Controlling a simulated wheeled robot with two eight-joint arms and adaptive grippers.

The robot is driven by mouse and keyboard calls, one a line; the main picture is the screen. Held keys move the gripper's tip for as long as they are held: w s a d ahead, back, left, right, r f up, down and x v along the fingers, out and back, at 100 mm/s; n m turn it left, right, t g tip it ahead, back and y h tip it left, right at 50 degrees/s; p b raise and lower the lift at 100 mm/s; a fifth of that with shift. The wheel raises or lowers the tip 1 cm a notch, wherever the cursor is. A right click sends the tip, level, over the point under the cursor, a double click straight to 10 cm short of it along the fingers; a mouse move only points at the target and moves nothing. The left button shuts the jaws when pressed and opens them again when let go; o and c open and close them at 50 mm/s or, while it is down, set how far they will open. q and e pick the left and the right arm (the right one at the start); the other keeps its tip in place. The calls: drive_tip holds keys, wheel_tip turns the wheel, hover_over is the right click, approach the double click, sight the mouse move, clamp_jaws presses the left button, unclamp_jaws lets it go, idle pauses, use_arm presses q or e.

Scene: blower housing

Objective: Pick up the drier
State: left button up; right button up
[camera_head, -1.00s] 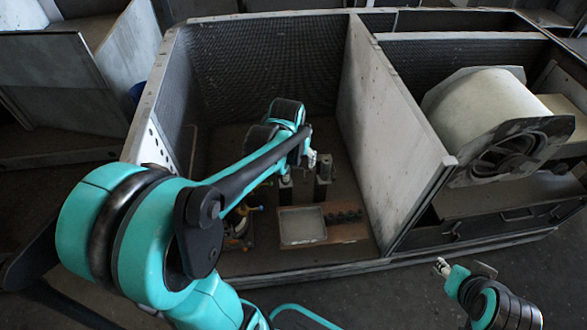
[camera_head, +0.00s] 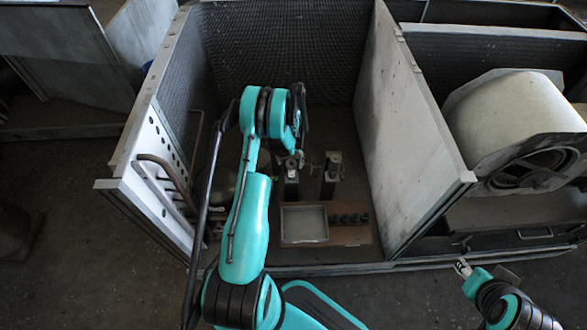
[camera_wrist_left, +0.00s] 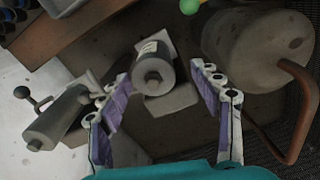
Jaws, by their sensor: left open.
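A grey upright cylinder (camera_wrist_left: 153,68) with a pale label, probably the drier, stands on a small base in the left wrist view. It also shows as the left one of two dark posts (camera_head: 291,184) in the head view. My left gripper (camera_wrist_left: 159,76) is open, with its purple-padded fingers on either side of this cylinder; contact cannot be told. In the head view the left gripper (camera_head: 294,158) hangs just above the post, partly hidden by my arm. My right gripper (camera_head: 462,268) is outside the enclosure at lower right, too small to read.
A second cylinder (camera_wrist_left: 58,117) with a side handle stands close by. A large round tank (camera_wrist_left: 258,48) with a copper pipe (camera_wrist_left: 302,105) is on the other side. A grey tray (camera_head: 304,223) lies in front, beside several small dark pieces. Panels (camera_head: 408,125) wall the bay.

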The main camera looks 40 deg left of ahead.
sight(292, 171)
use_arm(q)
drive_tip(key=f+b, duration=0.1)
drive_tip(key=f, duration=0.1)
drive_tip(key=f+b, duration=0.1)
drive_tip(key=f, duration=0.1)
drive_tip(key=f+b, duration=0.1)
drive_tip(key=f, duration=0.1)
drive_tip(key=shift+d+f, duration=0.3)
drive_tip(key=shift+f, duration=0.05)
drive_tip(key=shift+r, duration=0.1)
drive_tip(key=shift+c, duration=0.6)
clamp_jaws()
